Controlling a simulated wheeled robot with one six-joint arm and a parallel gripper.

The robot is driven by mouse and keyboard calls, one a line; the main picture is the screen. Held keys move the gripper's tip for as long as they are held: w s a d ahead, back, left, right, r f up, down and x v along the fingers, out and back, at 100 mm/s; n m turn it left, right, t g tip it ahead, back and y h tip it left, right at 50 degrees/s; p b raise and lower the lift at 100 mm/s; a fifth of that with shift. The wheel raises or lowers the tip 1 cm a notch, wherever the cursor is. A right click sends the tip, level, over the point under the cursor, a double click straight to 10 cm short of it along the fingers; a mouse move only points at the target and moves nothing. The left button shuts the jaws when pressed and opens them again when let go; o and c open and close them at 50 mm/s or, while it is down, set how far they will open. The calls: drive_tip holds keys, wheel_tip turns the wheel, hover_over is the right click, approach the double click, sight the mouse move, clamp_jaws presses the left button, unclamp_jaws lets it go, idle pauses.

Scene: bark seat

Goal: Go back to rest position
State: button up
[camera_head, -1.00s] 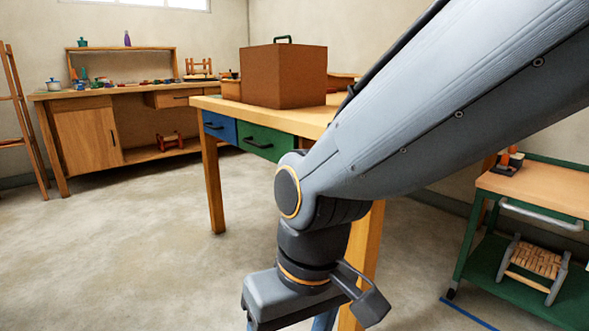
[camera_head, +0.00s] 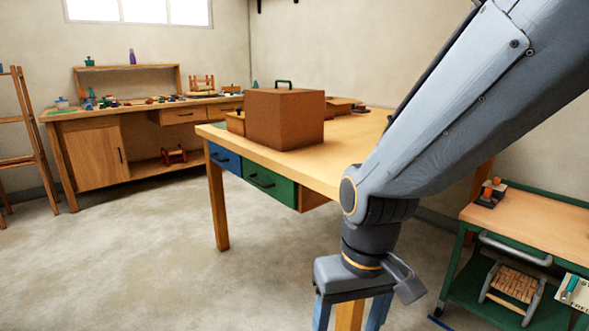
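My arm comes in from the upper right, and my gripper (camera_head: 349,312) hangs down in front of the wooden table (camera_head: 330,172), below its top. Two blue fingers show at the bottom of the picture with a wide gap between them. A table leg shows behind that gap, and nothing is seen held. The fingertips are cut off by the lower edge.
A brown box (camera_head: 284,118) with a green handle stands on the table, above blue (camera_head: 224,160) and green (camera_head: 268,184) drawers. A green trolley (camera_head: 520,226) with a small woven stool (camera_head: 513,284) stands at right. A workbench (camera_head: 150,110) lines the back. Floor at left is clear.

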drive_tip(key=s+d+r+m+p, duration=0.2)
drive_tip(key=d+r+p, duration=0.8)
drive_tip(key=r+p, duration=0.2)
drive_tip(key=shift+s+d+r+m+h+p, duration=0.2)
drive_tip(key=shift+d+m+h+p, duration=0.2)
drive_tip(key=shift+p, duration=0.95)
